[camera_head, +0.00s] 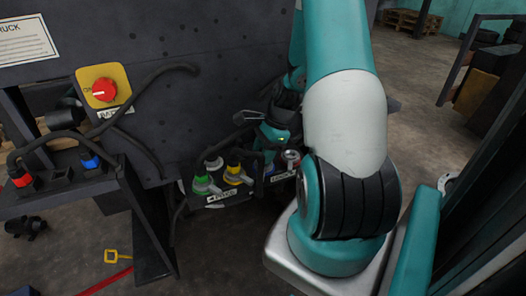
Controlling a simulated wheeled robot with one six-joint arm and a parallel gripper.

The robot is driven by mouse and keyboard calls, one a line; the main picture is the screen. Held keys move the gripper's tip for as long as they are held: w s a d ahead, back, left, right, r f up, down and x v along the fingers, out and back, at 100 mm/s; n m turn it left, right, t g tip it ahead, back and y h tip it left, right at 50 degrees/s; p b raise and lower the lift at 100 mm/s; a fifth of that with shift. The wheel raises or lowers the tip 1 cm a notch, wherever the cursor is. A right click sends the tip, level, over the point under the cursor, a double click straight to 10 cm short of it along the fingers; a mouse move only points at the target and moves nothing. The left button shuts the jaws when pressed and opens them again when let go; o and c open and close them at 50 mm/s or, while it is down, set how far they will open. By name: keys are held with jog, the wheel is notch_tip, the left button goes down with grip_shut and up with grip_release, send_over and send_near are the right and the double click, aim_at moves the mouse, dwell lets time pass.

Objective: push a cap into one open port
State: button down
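A low bracket (222,198) on the front of the dark machine holds several small round fittings that look like caps or ports. A green one (202,184) is at the left, a yellow one (236,179) is in the middle, and a grey-white one (213,163) is behind them. A grey and red one (292,157) sits at the right beside my arm. I cannot tell which are open ports. My gripper (250,118) is just above and behind the fittings, partly hidden by my arm. I cannot see whether its fingers hold a cap.
A red rotary switch (103,91) on a yellow plate is on the machine's panel. Red (21,178) and blue (91,160) connectors with black cables sit on a ledge at left. A dark frame stands at far right. A wooden pallet (413,21) lies far back on open floor.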

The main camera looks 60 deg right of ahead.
dwell(0.3)
jog(key=c, duration=0.6)
grip_release()
jog(key=p+v, duration=0.1)
jog(key=v, duration=1.6)
jog(key=shift+d+r, duration=0.1)
jog(key=shift+r, duration=0.05)
